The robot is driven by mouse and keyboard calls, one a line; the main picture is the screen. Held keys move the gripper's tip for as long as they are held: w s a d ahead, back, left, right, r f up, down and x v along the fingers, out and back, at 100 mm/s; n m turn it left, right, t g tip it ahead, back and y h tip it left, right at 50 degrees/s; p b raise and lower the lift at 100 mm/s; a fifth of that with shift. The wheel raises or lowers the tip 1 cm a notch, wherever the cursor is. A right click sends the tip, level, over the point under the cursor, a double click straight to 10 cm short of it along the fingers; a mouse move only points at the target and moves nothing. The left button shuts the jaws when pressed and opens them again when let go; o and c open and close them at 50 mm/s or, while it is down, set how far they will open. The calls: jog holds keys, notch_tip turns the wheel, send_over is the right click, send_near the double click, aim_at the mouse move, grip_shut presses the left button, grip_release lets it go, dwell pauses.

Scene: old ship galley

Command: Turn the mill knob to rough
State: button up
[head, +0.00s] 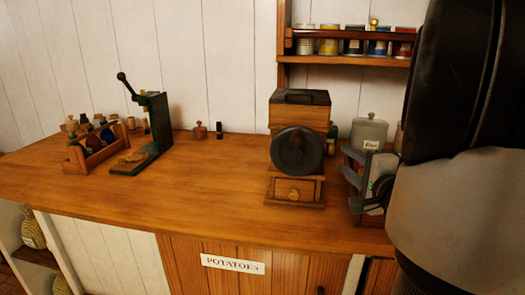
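The mill (298,112) is a wooden box with a dark top, standing on the counter right of centre. A dark round knob (297,151) is on its front, above a small drawer (294,191) with a pale wooden pull. The marks around the knob are too small and dark to read. My gripper (360,186) is at the right, apart from the mill and to its right. Its grey fingers look spread, with nothing seen between them. My arm hides part of the counter's right end.
A lidded grey canister (369,132) stands behind my gripper. A shelf (350,60) with several tins hangs above. A dark lever press (150,135) and a wooden rack of bottles (88,152) stand at left. The counter (220,185) left of the mill is clear.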

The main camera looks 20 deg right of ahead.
aim_at(330, 150)
jog(key=w+d, duration=0.1)
jog(key=w, duration=0.6)
jog(key=shift+f, duration=0.25)
jog(key=shift+w, duration=0.1)
jog(key=c, duration=0.8)
jog(key=shift+o, duration=0.2)
